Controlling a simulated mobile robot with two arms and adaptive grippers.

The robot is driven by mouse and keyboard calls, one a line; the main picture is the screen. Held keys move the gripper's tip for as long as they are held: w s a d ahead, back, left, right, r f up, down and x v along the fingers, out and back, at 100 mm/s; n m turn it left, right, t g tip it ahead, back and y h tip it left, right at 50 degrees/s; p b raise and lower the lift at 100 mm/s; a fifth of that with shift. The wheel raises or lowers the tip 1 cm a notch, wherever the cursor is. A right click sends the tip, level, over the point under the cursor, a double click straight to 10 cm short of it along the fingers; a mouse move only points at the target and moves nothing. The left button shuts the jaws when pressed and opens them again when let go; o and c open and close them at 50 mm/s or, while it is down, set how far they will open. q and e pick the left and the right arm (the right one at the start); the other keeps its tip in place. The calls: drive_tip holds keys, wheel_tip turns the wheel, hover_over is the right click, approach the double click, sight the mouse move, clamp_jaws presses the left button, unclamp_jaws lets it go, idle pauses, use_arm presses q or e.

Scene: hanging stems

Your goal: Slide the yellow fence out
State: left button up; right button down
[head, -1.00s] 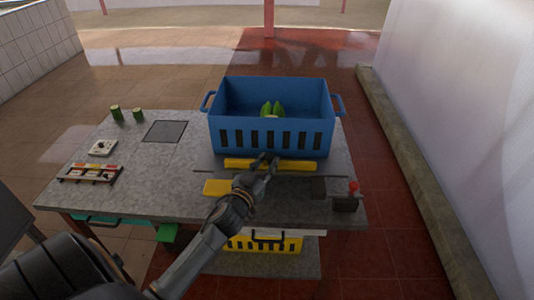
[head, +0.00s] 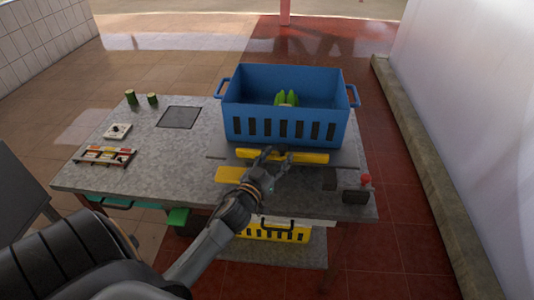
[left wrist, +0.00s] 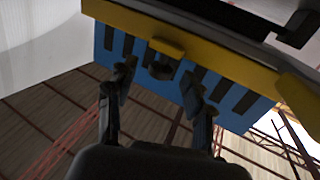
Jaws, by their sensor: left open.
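The yellow fence (head: 310,158) is a low bar lying along the front of the blue crate (head: 285,132) on the grey table. In the left wrist view the yellow fence (left wrist: 225,62) crosses the top, with a short yellow tab on it. My left gripper (head: 277,158) is at the middle of the fence and hides part of it. In the left wrist view my left gripper (left wrist: 158,82) is open, its fingers apart with nothing between the tips. Whether they touch the fence I cannot tell. My right gripper is not in view.
Green produce (head: 286,99) lies in the crate. A yellow block (head: 230,174) is left of my gripper; a dark box with a red knob (head: 356,194) stands at the right corner. A yellow basket (head: 272,233) sits on the lower shelf.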

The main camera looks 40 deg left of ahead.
use_arm(q)
drive_tip(key=s+d, duration=0.1)
drive_tip(key=s, duration=1)
drive_tip(key=shift+d, duration=0.4)
drive_tip(key=s+d+f+m+g+h, duration=0.2)
drive_tip(key=s+d+f+g, duration=0.45)
drive_tip(key=s, duration=0.25)
drive_tip(key=s+d+f+m+g+h, duration=0.1)
drive_tip(key=s+d+f+m+g, duration=0.1)
drive_tip(key=s+d+f+g, duration=0.45)
wheel_tip(320, 180, down, 24)
drive_tip(key=s+r+g, duration=0.1)
drive_tip(key=s+g, duration=0.2)
drive_tip(key=s+a+f, duration=0.3)
drive_tip(key=s+f, duration=1.4)
drive_tip(key=shift+f+g, duration=0.2)
drive_tip(key=shift+g, duration=0.2)
